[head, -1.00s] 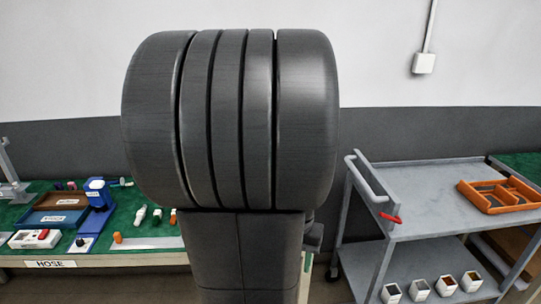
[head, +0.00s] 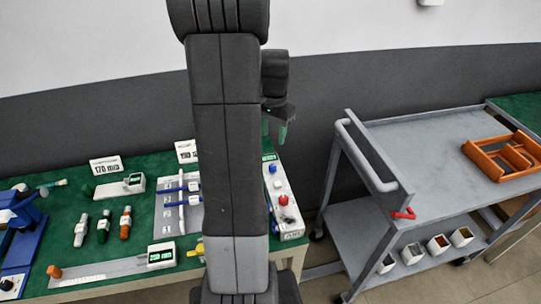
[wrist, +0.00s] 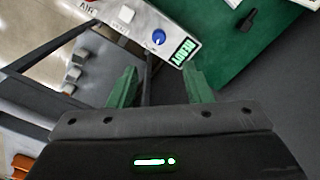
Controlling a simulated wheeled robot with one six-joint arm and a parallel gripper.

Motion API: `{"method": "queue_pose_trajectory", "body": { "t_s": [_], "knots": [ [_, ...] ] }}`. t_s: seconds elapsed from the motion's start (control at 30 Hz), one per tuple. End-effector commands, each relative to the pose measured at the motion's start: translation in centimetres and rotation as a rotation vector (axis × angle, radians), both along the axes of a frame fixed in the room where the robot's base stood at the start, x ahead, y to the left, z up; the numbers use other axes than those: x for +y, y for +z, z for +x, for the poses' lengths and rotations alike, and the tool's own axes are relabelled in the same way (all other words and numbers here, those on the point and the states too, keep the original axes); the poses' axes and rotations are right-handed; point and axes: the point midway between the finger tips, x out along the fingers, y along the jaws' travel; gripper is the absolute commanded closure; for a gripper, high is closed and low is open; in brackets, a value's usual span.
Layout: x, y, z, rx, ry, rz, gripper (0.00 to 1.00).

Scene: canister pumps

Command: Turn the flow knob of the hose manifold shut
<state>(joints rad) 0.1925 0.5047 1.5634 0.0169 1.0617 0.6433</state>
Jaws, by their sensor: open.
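In the wrist view the panel (wrist: 135,18) shows "AIR", a green "READY" display (wrist: 184,52) and a blue round knob (wrist: 158,37). A grey plate (head: 166,221) with blue-handled fittings lies left of my arm, which hides part of it. I cannot tell which part is the manifold's flow knob. My gripper (head: 275,128) is open above the bench's right end; its green fingers (wrist: 160,88) are apart and empty.
A grey cart (head: 420,150) with a red-tipped handle stands to the right, holding an orange tray (head: 485,164) on top and several small bins below. Sample tubes (head: 103,226) and a blue stand (head: 25,235) are on the left bench. A floor gap separates bench and cart.

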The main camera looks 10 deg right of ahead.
Motion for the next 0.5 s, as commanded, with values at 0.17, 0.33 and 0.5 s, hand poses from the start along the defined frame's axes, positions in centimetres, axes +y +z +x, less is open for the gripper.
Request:
{"method": "queue_pose_trajectory", "body": {
  "t_s": [0.17,0.33,0.5],
  "knots": [
    [0.1,-2.7,-0.1,0.006,0.001,0.001,0.55],
    [0.1,-6.4,-0.1,0.007,0.001,0.002,0.55],
    [0.2,-9.7,0.0,0.005,0.002,0.001,0.55]
  ]
}}
